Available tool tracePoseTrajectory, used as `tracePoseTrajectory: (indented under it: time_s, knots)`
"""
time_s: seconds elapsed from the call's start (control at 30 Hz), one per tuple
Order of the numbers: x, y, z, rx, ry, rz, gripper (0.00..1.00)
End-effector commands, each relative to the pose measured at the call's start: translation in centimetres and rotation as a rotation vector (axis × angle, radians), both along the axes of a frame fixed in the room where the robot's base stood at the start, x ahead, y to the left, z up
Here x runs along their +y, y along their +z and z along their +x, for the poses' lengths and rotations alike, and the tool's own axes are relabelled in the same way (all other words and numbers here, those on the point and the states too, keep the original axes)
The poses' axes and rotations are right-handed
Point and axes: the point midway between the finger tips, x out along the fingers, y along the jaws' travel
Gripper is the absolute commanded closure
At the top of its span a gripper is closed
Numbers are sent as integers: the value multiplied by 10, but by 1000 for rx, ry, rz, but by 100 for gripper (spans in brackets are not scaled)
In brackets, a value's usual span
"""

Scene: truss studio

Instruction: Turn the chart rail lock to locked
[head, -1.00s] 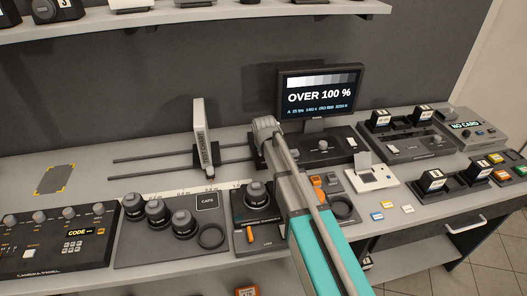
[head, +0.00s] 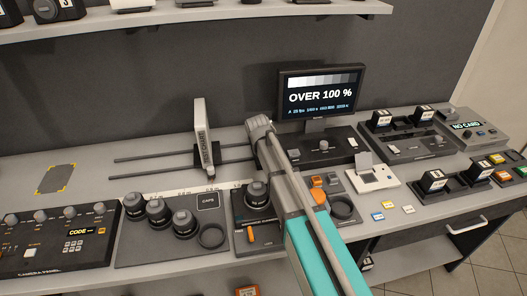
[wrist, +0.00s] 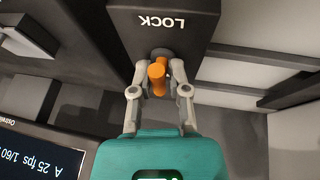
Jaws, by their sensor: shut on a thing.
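In the wrist view, the chart rail lock is an orange lever (wrist: 157,80) on a dark block (wrist: 165,28) marked LOCK, whose lettering appears upside down. My gripper (wrist: 158,69) is shut on the lever, with one finger on each side. My arm hides the lock and the fingers there.
A monitor (head: 320,91) reading OVER 100 % stands just right of my arm. A panel with dark knobs (head: 157,212) and a console with an orange lever (head: 250,236) lie in front of the rails. A shelf (head: 220,15) runs above.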

Motion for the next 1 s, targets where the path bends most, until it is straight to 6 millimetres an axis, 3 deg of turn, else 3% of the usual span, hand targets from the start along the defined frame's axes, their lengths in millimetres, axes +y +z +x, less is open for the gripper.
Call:
tracePoseTrajectory:
  time_s: [0.03, 0.2, 0.7, 1.0]
  knots:
    - [-1, 0, -1, 3, -1, -1, 72]
    - [-1, 0, -1, 2, 1, -1, 43]
    - [-1, 0, 0, 0, 12, -1, 43]
    - [-2, 0, 0, 0, 103, 0, 43]
